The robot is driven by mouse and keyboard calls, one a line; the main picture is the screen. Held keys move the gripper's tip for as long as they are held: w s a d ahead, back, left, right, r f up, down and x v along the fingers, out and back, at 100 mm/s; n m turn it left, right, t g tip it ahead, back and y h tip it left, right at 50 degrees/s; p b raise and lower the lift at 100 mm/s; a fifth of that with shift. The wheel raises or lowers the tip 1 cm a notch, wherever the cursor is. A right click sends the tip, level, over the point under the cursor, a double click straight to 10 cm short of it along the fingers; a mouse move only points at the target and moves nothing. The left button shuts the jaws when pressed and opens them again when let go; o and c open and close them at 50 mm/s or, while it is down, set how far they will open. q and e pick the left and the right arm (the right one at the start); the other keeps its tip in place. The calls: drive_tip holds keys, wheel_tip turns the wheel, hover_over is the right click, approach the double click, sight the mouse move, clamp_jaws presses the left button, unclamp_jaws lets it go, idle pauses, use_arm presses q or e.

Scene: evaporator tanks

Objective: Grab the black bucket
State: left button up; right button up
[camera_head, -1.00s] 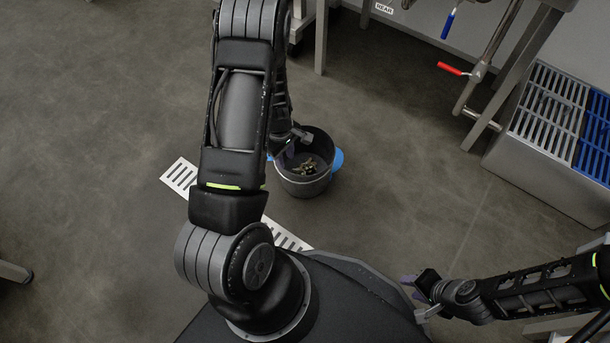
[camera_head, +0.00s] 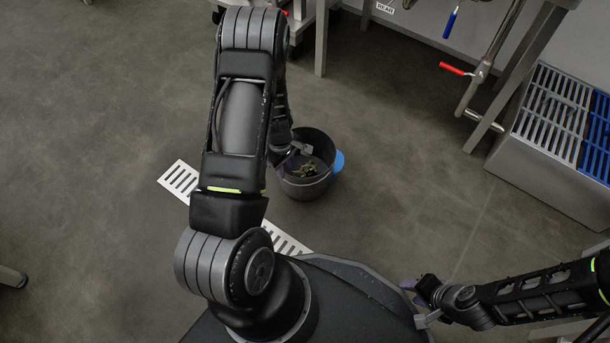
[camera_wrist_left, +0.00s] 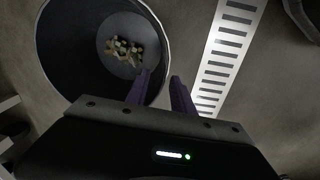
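The black bucket (camera_head: 303,189) stands upright on the floor, with a blue piece (camera_head: 339,161) on its right side and small mixed scraps at its bottom. It also shows in the left wrist view (camera_wrist_left: 75,50). My left gripper (camera_head: 293,151) is at the bucket's rim, partly hidden by my arm. In the left wrist view its purple fingers (camera_wrist_left: 160,80) are apart, one over the bucket's inside and the other just outside, with the rim between them. I cannot tell whether they touch it. My right gripper (camera_head: 413,287) is away at the lower right, its fingers too small to read.
A slotted white floor drain (camera_head: 178,178) runs left of the bucket. A metal bench with white and blue grates (camera_head: 545,110) stands at the right, beside pipes with a red valve handle (camera_head: 456,69). The floor around the bucket is mostly clear.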

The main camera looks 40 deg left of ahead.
use_arm(q)
wheel_tip(320, 180, down, 3)
drive_tip(key=shift+f+b, duration=0.1)
drive_tip(key=shift+b, duration=0.4)
clamp_jaws()
drive_tip(key=shift+w, duration=0.1)
idle(1.3)
